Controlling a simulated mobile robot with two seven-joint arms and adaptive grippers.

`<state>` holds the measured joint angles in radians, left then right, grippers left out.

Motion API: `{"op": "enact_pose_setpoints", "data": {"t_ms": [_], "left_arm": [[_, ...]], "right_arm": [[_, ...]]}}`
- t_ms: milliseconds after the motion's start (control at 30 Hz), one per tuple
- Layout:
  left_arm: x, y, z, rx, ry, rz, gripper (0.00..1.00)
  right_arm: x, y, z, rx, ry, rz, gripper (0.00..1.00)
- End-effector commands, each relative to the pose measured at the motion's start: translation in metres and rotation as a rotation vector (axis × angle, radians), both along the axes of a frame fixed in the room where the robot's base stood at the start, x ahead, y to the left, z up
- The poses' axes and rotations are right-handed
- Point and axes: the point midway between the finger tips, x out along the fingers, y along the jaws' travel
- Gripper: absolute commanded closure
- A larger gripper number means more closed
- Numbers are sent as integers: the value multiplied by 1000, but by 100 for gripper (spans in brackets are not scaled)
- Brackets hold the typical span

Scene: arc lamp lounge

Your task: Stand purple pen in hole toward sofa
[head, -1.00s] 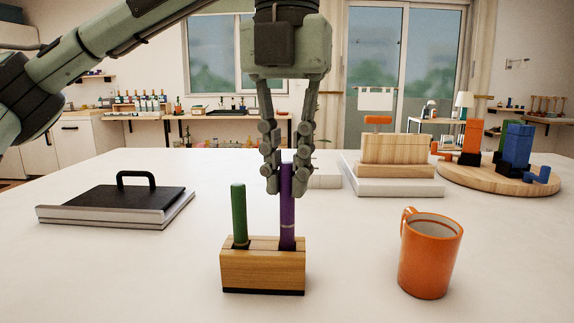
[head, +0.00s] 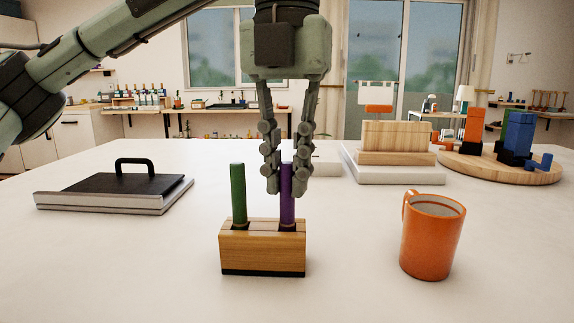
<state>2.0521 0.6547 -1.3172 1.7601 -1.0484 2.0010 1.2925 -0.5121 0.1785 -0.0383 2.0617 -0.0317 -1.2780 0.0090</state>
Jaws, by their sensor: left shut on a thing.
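The purple pen (head: 287,207) stands upright in the right hole of a small wooden block (head: 262,252) on the white table. My left gripper (head: 287,185) comes down from above and is shut on the pen's upper part. A green pen (head: 238,193) stands upright in the block's left hole, apart from the gripper. The tops of both pens are about level. No sofa shows in this view. My right gripper is not in view.
An orange mug (head: 432,240) stands right of the block. A black-topped tray with a handle (head: 118,188) lies at the left. Behind are a wooden stand (head: 398,137) and a round board (head: 500,168) with coloured blocks. The table around the block is clear.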

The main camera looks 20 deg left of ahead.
Motion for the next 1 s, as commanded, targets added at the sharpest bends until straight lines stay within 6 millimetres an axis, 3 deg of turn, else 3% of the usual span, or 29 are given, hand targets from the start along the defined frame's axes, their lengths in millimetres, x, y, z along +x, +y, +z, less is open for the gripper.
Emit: {"op": "enact_pose_setpoints", "data": {"t_ms": [33, 233, 567, 667, 1000], "left_arm": [[0, 0, -1, 0, 0, 0, 85], [0, 0, 0, 0, 0, 0, 62], [0, 0, 3, 0, -1, 0, 62], [1, 0, 13, 0, -4, 1, 62], [0, 0, 79, 1, -7, 4, 62]], "right_arm": [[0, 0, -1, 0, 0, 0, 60], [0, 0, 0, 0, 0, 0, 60], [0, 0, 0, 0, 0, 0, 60], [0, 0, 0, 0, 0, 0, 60], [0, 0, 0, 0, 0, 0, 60]]}}
